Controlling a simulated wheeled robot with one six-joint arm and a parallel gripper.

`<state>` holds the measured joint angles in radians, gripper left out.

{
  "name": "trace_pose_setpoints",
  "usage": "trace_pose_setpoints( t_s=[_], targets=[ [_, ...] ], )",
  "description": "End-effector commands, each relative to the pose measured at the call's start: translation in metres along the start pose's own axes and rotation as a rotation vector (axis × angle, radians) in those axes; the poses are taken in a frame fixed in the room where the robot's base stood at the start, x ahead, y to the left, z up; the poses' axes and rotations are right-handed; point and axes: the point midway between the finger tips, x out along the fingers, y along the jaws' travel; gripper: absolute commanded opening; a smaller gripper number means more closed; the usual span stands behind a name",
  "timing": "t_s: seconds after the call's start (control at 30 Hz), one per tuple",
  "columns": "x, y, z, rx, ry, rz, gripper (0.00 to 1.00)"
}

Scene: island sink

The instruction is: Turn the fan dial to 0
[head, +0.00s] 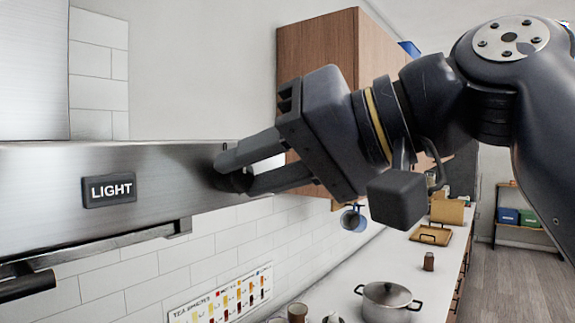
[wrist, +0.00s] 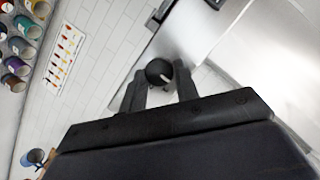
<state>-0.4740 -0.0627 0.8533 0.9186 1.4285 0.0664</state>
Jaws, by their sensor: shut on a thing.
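The fan dial is a round dark knob with a pale pointer mark, seen in the wrist view (wrist: 158,72). It sits on the front of the steel range hood (head: 160,165), near the hood's right end. My gripper (head: 222,172) reaches in from the right and is shut on the dial, with a finger on either side of it; the fingers also show in the wrist view (wrist: 160,88). In the head view the fingers mostly hide the dial. I cannot read any numbers around the dial.
A black LIGHT button (head: 109,189) is on the hood to the left of the dial. A wooden cabinet (head: 318,60) hangs behind my gripper. Below are a counter with a lidded pot (head: 386,300), a tea chart (head: 222,298) and a hanging blue mug (head: 353,219).

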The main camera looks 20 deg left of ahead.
Motion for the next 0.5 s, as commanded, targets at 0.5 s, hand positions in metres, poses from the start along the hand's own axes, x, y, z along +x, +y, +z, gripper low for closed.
trace_pose_setpoints(
  t_s=[0.5],
  targets=[
    [0.0008, 0.0017, 0.0011, -0.001, -0.004, 0.004, 0.41]
  ],
)
